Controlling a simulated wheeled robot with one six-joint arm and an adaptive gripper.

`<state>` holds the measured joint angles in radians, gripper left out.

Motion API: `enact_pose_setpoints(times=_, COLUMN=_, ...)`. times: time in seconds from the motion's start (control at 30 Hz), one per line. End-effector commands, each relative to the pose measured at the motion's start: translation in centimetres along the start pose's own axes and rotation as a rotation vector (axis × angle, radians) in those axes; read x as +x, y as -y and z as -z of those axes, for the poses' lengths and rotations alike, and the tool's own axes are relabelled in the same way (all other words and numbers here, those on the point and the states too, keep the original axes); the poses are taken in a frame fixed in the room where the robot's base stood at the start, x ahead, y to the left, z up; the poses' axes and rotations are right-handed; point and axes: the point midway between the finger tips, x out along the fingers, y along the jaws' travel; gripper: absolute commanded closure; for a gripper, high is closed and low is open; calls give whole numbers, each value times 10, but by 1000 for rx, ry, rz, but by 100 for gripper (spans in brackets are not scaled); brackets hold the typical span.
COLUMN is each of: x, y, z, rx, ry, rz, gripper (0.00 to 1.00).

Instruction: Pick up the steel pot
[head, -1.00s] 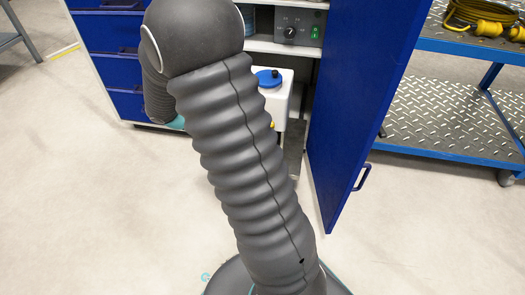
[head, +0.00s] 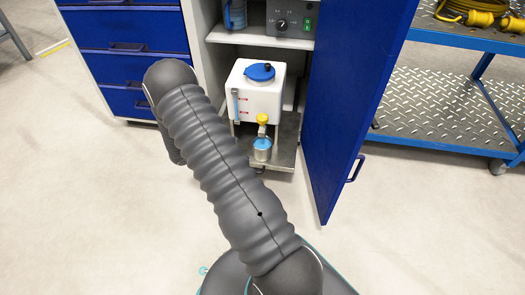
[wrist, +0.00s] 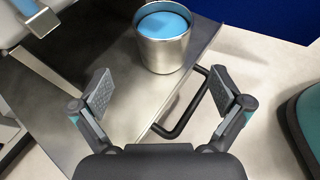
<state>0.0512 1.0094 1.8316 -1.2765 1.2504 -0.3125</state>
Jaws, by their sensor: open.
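The steel pot (head: 262,155) is a small upright metal cup, filled with blue, below a yellow-topped tap on the front of a white tank (head: 252,98). In the wrist view the steel pot (wrist: 164,54) stands near the top centre on a metal shelf (wrist: 95,110). My gripper (wrist: 160,92) is open and empty, its fingers spread wide. The pot lies beyond the fingertips, roughly centred between them and apart from both. In the head view my gripper is hidden behind my arm.
The shelf has a black handle (wrist: 185,115) at its front edge. An open blue cabinet door (head: 352,100) stands right of the tank. Blue drawers (head: 130,45) are at left, and a blue metal cart (head: 440,100) is at right. The floor in front is clear.

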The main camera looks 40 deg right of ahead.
Motion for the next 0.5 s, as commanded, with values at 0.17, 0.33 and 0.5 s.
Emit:
enact_pose_setpoints(times=0.17, x=33, y=1, z=1, rx=0, ry=1, rz=3, gripper=0)
enact_pose_setpoints(times=0.33, x=49, y=1, z=1, rx=0, ry=-1, rz=2, gripper=0)
enact_pose_setpoints(times=0.5, x=55, y=1, z=1, rx=0, ry=0, rz=0, gripper=0)
